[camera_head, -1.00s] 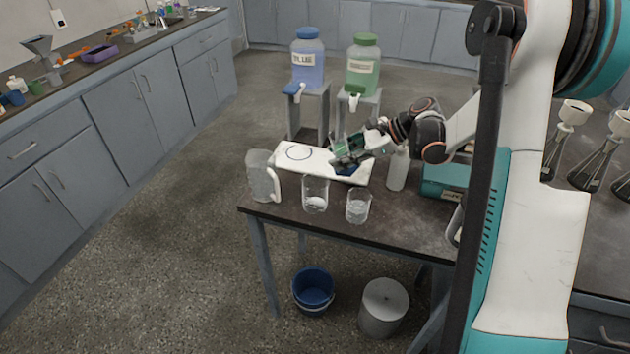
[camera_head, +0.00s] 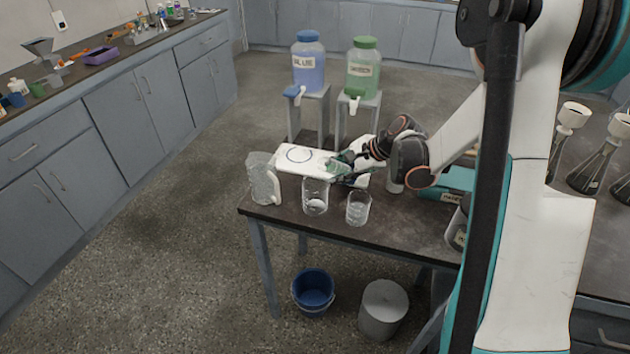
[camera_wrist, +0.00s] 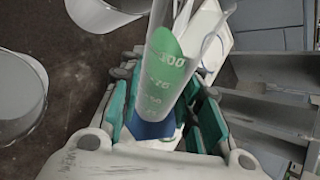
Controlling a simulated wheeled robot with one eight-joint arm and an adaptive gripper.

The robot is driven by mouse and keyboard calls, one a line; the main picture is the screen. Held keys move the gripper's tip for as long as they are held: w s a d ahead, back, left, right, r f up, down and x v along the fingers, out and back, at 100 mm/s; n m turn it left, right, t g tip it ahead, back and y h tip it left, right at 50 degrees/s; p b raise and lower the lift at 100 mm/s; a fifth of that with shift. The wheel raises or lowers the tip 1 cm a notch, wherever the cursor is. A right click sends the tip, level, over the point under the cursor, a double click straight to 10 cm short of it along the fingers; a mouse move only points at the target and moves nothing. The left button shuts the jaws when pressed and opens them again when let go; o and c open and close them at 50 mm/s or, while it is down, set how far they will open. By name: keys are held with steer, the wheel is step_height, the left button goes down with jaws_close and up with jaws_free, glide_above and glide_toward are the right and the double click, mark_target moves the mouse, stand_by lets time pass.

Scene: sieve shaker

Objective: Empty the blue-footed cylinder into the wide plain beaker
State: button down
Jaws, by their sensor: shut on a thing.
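The blue-footed cylinder (camera_wrist: 168,75) is clear, with white marks and green showing inside its lower part. Its blue foot (camera_wrist: 152,128) sits low between the teal fingers of my gripper (camera_wrist: 165,108) in the wrist view. My gripper (camera_head: 346,166) is shut on the cylinder, over the right part of the white board in the head view. Two clear beakers stand near the table's front edge: one (camera_head: 315,197) at left and one (camera_head: 358,208) at right. I cannot tell which is the wide plain one.
A clear jug with a handle (camera_head: 262,180) stands left of the beakers. The white board (camera_head: 290,165) bears a dark ring. A blue-capped jug (camera_head: 308,65) and a green-capped jug (camera_head: 362,70) stand on stands behind. A teal box (camera_head: 445,188) is at right.

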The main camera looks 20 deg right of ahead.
steer(key=shift+w+d+r+n+t+h+p, duration=0.1)
steer(key=shift+d+r+n+t+h+p, duration=0.15)
steer(key=shift+r+h+p, duration=0.35)
steer(key=shift+w+d+r+n+t+h+p, duration=0.15)
steer(key=shift+r+n+t+h+p, duration=0.15)
steer(key=shift+r+h+p, duration=0.25)
stand_by(0.8)
steer(key=shift+d+r+n+t+h+p, duration=0.1)
steer(key=shift+r+n+t+h+p, duration=0.25)
steer(key=shift+r+h+p, duration=0.3)
stand_by(0.7)
steer(key=shift+s+a+r+n+t+h, duration=0.2)
steer(key=shift+a+r+n+t+h, duration=0.15)
steer(key=shift+r+h, duration=0.25)
stand_by(1.8)
steer(key=shift+a+f+n+t+h+b, duration=0.15)
steer(key=shift+n+t+h+b, duration=0.15)
steer(key=shift+h+b, duration=0.4)
stand_by(1.6)
